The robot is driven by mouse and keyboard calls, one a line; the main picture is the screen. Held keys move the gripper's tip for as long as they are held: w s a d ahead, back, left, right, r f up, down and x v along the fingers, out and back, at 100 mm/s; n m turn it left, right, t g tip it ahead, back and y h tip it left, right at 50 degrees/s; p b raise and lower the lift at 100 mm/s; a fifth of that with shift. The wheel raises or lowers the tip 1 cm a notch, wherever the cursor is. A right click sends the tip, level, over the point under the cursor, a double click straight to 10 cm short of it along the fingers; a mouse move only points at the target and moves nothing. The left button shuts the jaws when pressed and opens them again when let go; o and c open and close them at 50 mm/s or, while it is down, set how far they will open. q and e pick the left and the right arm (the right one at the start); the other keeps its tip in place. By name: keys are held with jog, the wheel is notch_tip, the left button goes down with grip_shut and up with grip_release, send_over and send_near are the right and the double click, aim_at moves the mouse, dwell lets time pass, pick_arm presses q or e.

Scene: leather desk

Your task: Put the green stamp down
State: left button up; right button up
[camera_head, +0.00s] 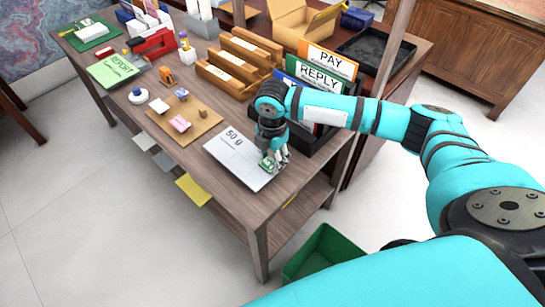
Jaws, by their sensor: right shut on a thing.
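My right arm comes in from the right over the desk (225,190). Its gripper (270,164) is shut on the green stamp (265,166), which shows only in part between the fingers. The stamp is at the right edge of a white plate marked "50 g" (228,158). I cannot tell whether it touches the plate. A cork-coloured mat (190,128) left of the plate holds a few small pieces, among them a pink one (180,124). My left gripper is not in view.
A dark file box with "PAY" and "REPLY" cards (320,75) stands behind my gripper. Wooden racks (228,82) stand behind the mat. A green bin (318,250) is on the floor below the desk's front right corner. The desk's front strip is clear.

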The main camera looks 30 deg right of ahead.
aim_at(272, 162)
jog(key=o, duration=0.7)
jog(key=shift+s+f, duration=0.4)
jog(key=shift+f, duration=0.35)
jog(key=o, duration=0.3)
jog(key=shift+w+f, duration=0.15)
jog(key=shift+w, duration=0.1)
jog(key=shift+w+r, duration=0.1)
jog(key=shift+r, duration=0.3)
notch_tip(272, 162, up, 13)
